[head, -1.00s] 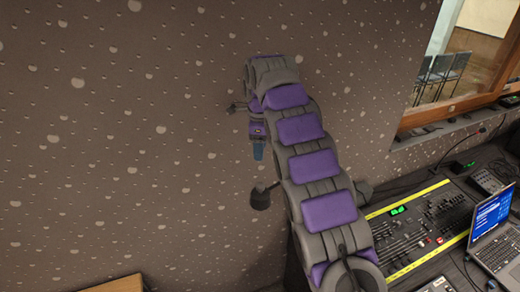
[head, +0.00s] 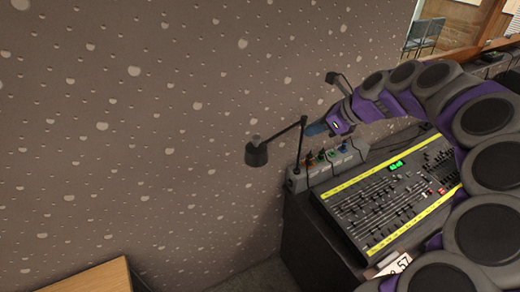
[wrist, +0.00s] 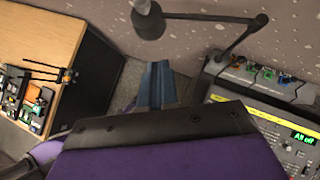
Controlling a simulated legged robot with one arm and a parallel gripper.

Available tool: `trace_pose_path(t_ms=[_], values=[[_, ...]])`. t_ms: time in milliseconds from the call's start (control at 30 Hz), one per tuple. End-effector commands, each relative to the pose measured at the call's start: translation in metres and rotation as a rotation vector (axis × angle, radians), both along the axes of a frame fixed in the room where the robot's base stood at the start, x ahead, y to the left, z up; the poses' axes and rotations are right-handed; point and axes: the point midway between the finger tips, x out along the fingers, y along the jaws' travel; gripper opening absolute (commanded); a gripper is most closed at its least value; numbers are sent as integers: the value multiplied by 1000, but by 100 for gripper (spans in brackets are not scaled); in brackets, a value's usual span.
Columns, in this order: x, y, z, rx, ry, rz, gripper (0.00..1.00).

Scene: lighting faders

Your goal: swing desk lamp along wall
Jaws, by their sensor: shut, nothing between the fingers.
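The desk lamp (head: 257,154) is dark, with a round shade hanging at the left end of a thin jointed arm, in front of the speckled wall. Its upright stands by a grey box at the back left of the lighting desk. It also shows at the top of the wrist view (wrist: 149,22). My gripper (head: 316,129) has blue fingers and is just right of the lamp's joint in the head view; I cannot tell if it touches. In the wrist view the fingers (wrist: 155,84) are together, below the lamp arm, with nothing between them.
The lighting desk (head: 385,200) with faders and yellow edges lies below my arm. The grey box (head: 328,166) with coloured plugs sits behind it. The speckled wall (head: 130,130) is bare to the left. A wooden cabinet (head: 95,278) stands at bottom left.

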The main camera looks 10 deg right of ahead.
Motion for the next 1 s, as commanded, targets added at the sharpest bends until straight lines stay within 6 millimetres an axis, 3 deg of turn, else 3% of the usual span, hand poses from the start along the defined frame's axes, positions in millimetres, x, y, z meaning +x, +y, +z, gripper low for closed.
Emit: trace_pose_path(t_ms=[167, 333, 833, 1000], values=[[-12, 14, -7, 58, -52, 4, 0], [-9, 22, -14, 66, -55, 8, 0], [37, 74, -77, 64, -52, 10, 0], [53, 88, -74, 63, -58, 7, 0]])
